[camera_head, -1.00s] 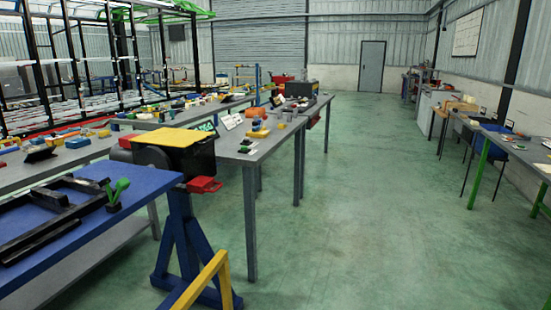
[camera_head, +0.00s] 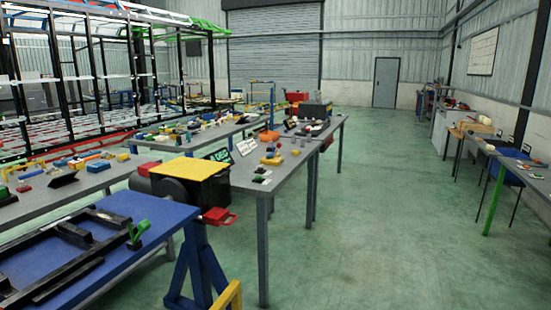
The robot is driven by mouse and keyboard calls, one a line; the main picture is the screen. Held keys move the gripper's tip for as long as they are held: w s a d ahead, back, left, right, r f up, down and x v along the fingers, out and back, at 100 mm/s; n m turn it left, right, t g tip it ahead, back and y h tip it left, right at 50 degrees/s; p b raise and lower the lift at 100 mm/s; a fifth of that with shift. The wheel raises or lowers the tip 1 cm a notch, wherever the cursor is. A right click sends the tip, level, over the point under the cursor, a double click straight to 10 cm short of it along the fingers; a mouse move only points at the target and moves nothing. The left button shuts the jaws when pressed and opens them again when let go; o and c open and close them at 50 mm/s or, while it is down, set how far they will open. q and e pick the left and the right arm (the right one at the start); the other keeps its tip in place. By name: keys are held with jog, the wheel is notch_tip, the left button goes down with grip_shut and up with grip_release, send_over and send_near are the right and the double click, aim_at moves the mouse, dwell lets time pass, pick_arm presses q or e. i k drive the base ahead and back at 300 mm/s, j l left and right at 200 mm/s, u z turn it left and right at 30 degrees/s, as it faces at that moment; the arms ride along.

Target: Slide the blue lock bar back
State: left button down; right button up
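I cannot make out a blue lock bar for certain. A black frame (camera_head: 62,262) lies on a blue-topped bench (camera_head: 150,208) at the lower left, with a green clamp-like part (camera_head: 138,232) at its right end. Beside the bench is a black unit with a yellow top (camera_head: 188,168) and a red handle (camera_head: 216,215). A blue stand (camera_head: 200,268) shows below it. Neither of my grippers shows in this view.
A long grey table (camera_head: 262,185) with small parts and boxes runs away from me in the middle. A yellow bar (camera_head: 228,297) rises at the bottom edge. The green floor (camera_head: 370,240) to the right is clear up to the right-hand tables (camera_head: 525,172).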

aim_at(270, 156)
jog(key=i+l+z, duration=0.15)
jog(key=i+l, duration=0.15)
jog(key=i, duration=0.3)
jog(key=i+l+z, duration=0.1)
jog(key=i+l, duration=0.15)
jog(key=i, duration=0.35)
jog(key=i+l+z, duration=0.15)
jog(key=i, duration=0.45)
jog(key=i+l+z, duration=0.1)
jog(key=i, duration=0.55)
